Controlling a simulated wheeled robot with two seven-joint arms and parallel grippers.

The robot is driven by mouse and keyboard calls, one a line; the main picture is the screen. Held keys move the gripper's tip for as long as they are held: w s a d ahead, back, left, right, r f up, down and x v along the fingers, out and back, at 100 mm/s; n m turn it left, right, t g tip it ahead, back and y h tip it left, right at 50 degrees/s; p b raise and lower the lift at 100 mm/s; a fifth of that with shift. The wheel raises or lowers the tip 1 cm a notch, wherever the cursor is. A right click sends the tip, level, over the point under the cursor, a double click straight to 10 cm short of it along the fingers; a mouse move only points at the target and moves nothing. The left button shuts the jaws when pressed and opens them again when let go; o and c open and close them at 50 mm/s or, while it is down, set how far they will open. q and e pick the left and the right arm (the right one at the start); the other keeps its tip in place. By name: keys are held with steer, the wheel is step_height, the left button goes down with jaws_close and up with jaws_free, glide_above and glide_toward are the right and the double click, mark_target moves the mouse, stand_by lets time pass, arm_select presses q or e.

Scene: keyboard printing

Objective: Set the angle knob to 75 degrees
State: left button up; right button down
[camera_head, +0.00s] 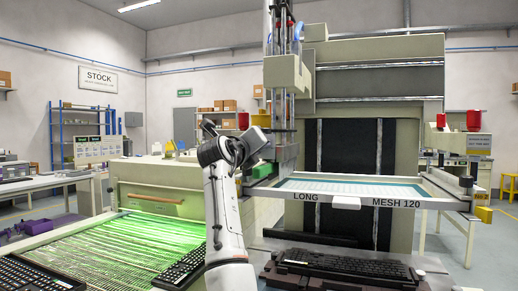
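I cannot make out an angle knob or a degree scale. One white arm of mine rises from the bottom, just left of centre, and I take it to be the left. Its dark wrist (242,150) is bent to the right, close to the left side of the printing machine (380,60). The fingers do not show clearly, so I cannot tell whether they are open or shut, or touching anything. The wrist hides part of the machine behind it. A screen frame marked LONG and MESH 120 (350,194) sits on the machine. My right gripper is not in view.
A green-lit conveyor (105,245) carries dark keyboards (182,268) at lower left. Another keyboard (345,264) lies below the screen frame. A yellow block (484,214) sticks out at the frame's right end. A red container (473,120) stands at right. Open floor shows at far right.

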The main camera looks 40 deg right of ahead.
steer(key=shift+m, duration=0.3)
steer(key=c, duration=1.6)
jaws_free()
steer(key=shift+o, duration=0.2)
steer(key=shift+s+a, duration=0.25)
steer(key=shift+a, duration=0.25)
arm_select(q)
steer(key=shift+w+d+f+b, duration=0.15)
steer(key=shift+d+f+b, duration=0.2)
steer(key=shift+f+b, duration=0.6)
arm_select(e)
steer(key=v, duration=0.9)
arm_select(q)
steer(key=shift+r, duration=0.3)
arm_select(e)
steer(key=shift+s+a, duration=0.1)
